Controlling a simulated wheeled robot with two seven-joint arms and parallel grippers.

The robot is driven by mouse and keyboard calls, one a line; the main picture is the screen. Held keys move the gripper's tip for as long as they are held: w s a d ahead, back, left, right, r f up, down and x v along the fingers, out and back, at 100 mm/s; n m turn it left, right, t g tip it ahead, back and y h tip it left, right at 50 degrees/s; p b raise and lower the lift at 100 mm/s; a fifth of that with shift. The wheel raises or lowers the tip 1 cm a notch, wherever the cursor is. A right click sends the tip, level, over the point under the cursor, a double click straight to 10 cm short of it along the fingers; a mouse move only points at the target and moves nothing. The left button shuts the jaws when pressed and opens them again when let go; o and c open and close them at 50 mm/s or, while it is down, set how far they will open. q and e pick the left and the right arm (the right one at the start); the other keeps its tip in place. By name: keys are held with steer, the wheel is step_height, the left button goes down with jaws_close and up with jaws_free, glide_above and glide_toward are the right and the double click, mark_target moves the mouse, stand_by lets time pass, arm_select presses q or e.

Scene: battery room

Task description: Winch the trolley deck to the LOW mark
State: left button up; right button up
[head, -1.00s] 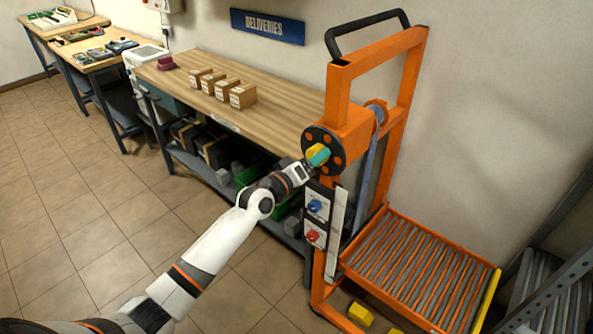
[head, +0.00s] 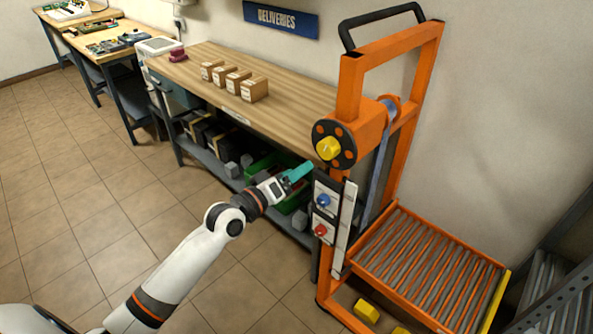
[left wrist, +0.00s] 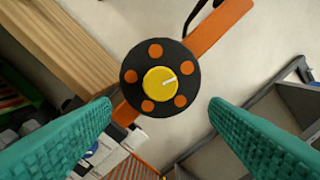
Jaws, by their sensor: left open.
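The orange trolley (head: 349,95) stands against the wall. Its winch has a black disc with orange spots (head: 346,153) and a yellow knob (head: 328,148) at the centre. The knob shows face-on in the left wrist view (left wrist: 160,84), with a white line pointing right and slightly up. The roller deck (head: 425,258) sits low on the trolley's right side. A panel below the winch carries a blue knob (head: 323,201) and a red knob (head: 320,230). My left gripper (head: 304,172), with teal fingers, is open and empty, apart from the yellow knob. My right gripper is not in view.
A wooden bench (head: 285,97) with several small cartons (head: 254,90) stands left of the trolley. Yellow blocks (head: 366,311) lie under the deck. A grey rack (head: 562,290) is at the right. The tiled floor at left is clear.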

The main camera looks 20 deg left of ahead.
mark_target(324, 152)
arm_select(q)
steer(key=w+d+m, duration=0.1)
steer(key=w+m, duration=0.2)
steer(key=w+d+m, duration=0.1)
steer(key=w+m, duration=0.2)
steer(key=w, duration=0.1)
steer(key=w+d+m, duration=0.1)
steer(key=w+m, duration=0.2)
steer(key=m, duration=0.1)
steer(key=shift+w+d+p, duration=0.15)
steer(key=shift+d+p, duration=0.15)
steer(key=shift+p, duration=0.05)
steer(key=shift+c, duration=0.2)
steer(key=c, duration=0.9)
steer(key=shift+n, duration=1.9)
steer(key=shift+c, duration=0.2)
steer(key=o, duration=1)
